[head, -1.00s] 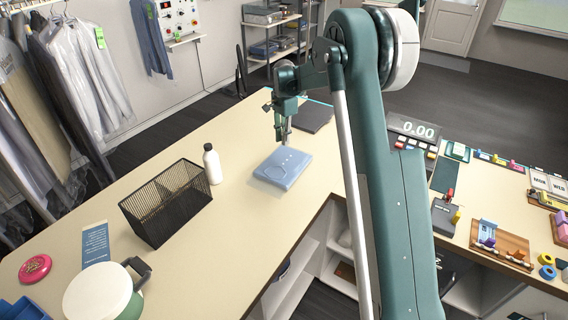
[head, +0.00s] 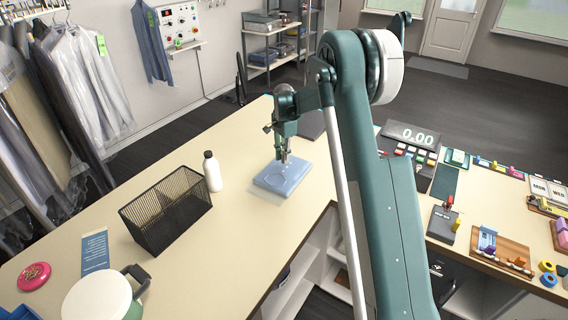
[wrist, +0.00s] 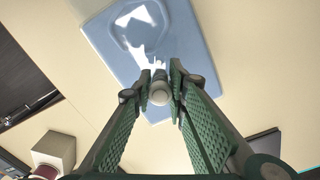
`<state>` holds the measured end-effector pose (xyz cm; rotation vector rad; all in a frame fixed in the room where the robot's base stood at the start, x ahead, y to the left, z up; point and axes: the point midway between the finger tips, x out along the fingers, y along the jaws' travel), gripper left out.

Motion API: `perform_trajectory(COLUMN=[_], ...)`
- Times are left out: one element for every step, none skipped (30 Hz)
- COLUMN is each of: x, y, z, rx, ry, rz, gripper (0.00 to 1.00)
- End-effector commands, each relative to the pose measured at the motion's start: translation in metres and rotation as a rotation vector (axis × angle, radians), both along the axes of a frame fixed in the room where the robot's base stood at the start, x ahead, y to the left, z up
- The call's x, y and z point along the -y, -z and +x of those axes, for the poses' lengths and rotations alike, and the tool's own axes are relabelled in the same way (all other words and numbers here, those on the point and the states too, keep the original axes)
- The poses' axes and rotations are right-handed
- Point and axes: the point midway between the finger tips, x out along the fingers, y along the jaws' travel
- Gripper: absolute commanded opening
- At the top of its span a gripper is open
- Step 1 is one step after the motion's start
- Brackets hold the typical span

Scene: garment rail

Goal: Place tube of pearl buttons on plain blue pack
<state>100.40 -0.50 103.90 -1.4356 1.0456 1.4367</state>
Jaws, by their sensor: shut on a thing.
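The plain blue pack (head: 281,180) lies flat on the counter. It fills the upper middle of the wrist view (wrist: 112,58), with a glossy highlight and a rounded shape on its top. My gripper (head: 285,159) is over the pack, pointing down. In the wrist view my gripper (wrist: 160,84) is shut on the tube of pearl buttons (wrist: 160,95), seen end-on as a small pale round end between the fingertips. The rest of the tube is hidden, and I cannot tell whether it touches the pack.
A white bottle (head: 212,172) and a black mesh basket (head: 165,211) stand left of the pack. A dark flat item (head: 312,122) lies behind it. A till display (head: 411,137) is to the right. Counter around the pack is clear.

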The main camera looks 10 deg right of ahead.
Motion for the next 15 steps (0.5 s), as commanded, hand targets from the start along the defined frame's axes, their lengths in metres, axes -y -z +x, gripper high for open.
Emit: perform_trajectory(x=[0.0,0.0,0.0,0.0,0.0,0.0,0.0,0.0,0.0,0.0,0.0,0.0,0.0,0.0,0.0], y=[0.001,0.003,0.005,0.008,0.01,0.014,0.018,0.021,0.025,0.028,0.031,0.034,0.035,0.036,0.037], z=[0.0,0.0,0.0,0.0,0.0,0.0,0.0,0.0,0.0,0.0,0.0,0.0,0.0,0.0,0.0], rx=[0.0,0.0,0.0,0.0,0.0,0.0,0.0,0.0,0.0,0.0,0.0,0.0,0.0,0.0,0.0], ry=[0.0,0.0,0.0,0.0,0.0,0.0,0.0,0.0,0.0,0.0,0.0,0.0,0.0,0.0,0.0], rz=[0.0,0.0,0.0,0.0,0.0,0.0,0.0,0.0,0.0,0.0,0.0,0.0,0.0,0.0,0.0], gripper=[0.05,0.05,0.05,0.05,0.05,0.05,0.05,0.05,0.05,0.05,0.05,0.05,0.05,0.05,0.05])
